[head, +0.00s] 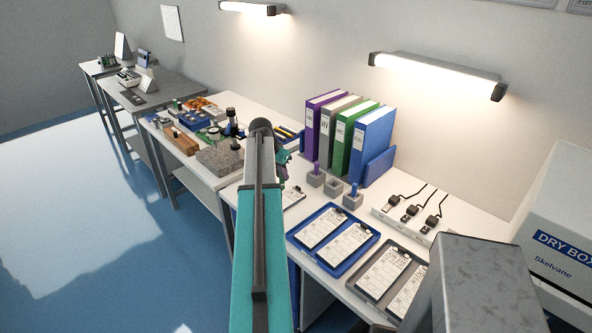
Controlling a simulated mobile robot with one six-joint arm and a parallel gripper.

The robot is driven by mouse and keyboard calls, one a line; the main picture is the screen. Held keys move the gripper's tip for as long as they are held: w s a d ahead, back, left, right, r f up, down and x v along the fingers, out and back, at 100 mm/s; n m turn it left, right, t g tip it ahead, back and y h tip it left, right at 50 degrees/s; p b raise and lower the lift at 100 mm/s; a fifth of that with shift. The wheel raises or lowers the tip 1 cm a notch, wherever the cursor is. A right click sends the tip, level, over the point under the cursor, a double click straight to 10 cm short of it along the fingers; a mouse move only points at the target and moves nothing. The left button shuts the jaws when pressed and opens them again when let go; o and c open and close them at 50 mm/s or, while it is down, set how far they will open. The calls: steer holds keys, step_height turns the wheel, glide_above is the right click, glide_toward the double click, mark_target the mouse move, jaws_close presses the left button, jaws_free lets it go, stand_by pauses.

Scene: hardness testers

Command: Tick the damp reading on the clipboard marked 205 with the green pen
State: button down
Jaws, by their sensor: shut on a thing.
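My gripper (283,173) is small in the head view, just right of my teal arm and above the white bench. It is shut on a slim thing, taken as the green pen, which is too small and covered to make out clearly. Two clipboards (322,228) (351,244) lie in a blue tray (318,257). Two more clipboards (383,272) (407,295) lie in a grey tray (364,297). Another clipboard (293,197) lies partly hidden behind my arm. The printed numbers are too small to read, so I cannot tell which is 205.
Grey pen blocks hold a purple pen (316,166) and a blue pen (354,189); the middle block (333,187) is empty. Binders (345,138) stand behind. A power strip (404,214) and the dry box (566,235) are at right. Cluttered benches (190,125) stand left.

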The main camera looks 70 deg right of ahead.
mark_target(282, 181)
steer(key=shift+w, duration=0.2)
steer(key=shift+f, duration=0.1)
steer(key=shift+f+b, duration=1.05)
steer(key=shift+f, duration=1)
steer(key=shift+f, duration=0.35)
stand_by(1.4)
steer(key=shift+a+b, duration=0.3)
steer(key=shift+a, duration=0.05)
stand_by(0.8)
steer(key=shift+s+d, duration=0.25)
steer(key=shift+s, duration=0.25)
stand_by(1.7)
steer(key=shift+r, duration=0.15)
